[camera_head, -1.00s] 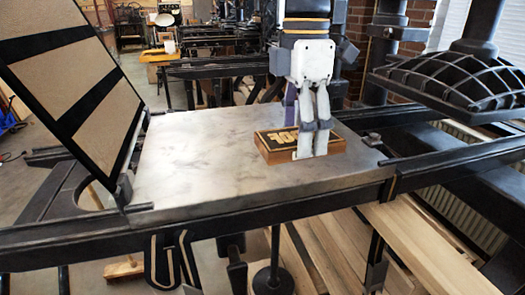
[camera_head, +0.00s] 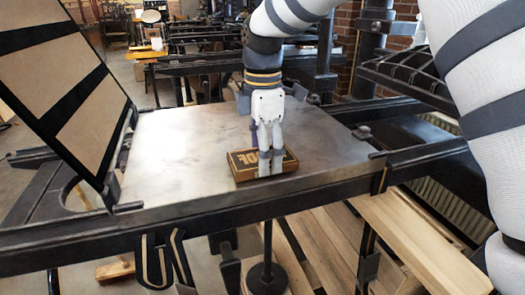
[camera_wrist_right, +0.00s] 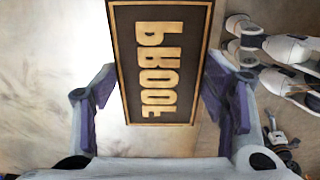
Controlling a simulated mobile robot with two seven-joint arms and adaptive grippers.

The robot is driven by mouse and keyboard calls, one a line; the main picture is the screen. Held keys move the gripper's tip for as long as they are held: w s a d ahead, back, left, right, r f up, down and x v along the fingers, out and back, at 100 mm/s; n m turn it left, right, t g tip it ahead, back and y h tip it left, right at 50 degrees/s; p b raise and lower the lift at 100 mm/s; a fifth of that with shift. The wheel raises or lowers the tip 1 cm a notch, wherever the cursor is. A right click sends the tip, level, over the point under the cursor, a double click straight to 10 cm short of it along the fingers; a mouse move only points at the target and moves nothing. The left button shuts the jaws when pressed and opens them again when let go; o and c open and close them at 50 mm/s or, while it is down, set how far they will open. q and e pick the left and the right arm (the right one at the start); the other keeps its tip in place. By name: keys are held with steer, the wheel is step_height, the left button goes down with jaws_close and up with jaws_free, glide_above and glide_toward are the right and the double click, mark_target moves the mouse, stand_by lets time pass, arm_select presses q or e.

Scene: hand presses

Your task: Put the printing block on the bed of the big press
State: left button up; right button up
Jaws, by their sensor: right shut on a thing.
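The printing block (camera_head: 243,163), a wooden slab with a black face and raised gold letters, is over the pale metal bed (camera_head: 175,150) of the big press, near its front edge. I cannot tell whether it touches the bed or hangs just above it. My right gripper (camera_head: 270,160) points down and is shut on the block. In the right wrist view the block (camera_wrist_right: 158,60) sits between the two fingers (camera_wrist_right: 157,82), letters facing the camera. My left gripper is not in view.
A hinged frame with tan panels (camera_head: 90,89) stands tilted up at the bed's left. Black rails (camera_head: 420,150) run along the bed and to the right, below a dark ribbed press part (camera_head: 405,78). Wooden boards (camera_head: 410,235) lie below. The bed's left part is clear.

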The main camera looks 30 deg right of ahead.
steer(key=o, duration=1.4)
steer(key=shift+f, duration=0.1)
step_height(320, 180, up, 12)
steer(key=shift+r, duration=0.1)
